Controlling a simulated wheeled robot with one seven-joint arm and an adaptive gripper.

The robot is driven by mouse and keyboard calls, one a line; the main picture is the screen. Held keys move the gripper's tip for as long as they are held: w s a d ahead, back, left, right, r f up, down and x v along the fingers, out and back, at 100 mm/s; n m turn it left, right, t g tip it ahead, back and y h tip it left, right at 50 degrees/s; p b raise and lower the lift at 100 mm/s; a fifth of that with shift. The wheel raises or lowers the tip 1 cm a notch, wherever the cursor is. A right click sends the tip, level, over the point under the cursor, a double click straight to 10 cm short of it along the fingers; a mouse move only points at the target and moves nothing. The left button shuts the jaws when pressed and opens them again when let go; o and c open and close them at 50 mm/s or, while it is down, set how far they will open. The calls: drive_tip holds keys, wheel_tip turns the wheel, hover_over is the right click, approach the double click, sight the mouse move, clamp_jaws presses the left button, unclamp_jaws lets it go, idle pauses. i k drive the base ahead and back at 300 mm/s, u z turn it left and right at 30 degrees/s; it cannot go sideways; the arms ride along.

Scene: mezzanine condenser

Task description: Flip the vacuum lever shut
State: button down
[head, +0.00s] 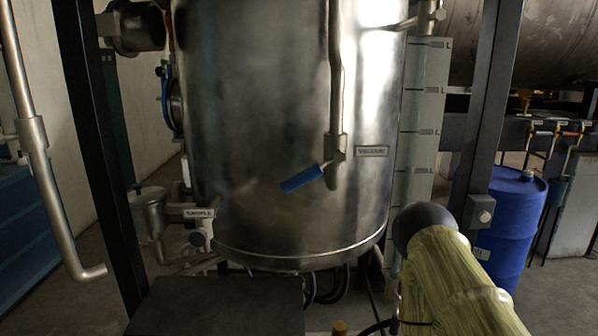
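The vacuum lever has a blue handle (302,178) on a metal valve (334,155) at the lower end of a vertical pipe, in front of the steel tank. The handle slants down to the left from the valve, across the pipe's line. A small plate (372,151) that seems to read VACUUM is just right of the valve. A yellowish arm part with a dark rounded end, which looks like mine, rises from the lower right, apart from the lever. My gripper does not show.
The large steel tank (265,95) fills the middle. Dark posts (92,130) stand on both sides. A blue drum (512,225) stands at right. A dark flat surface (215,305) lies below the tank.

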sight(310, 174)
drive_tip(key=u, duration=0.3)
drive_tip(key=k, duration=0.85)
drive_tip(key=u, duration=0.25)
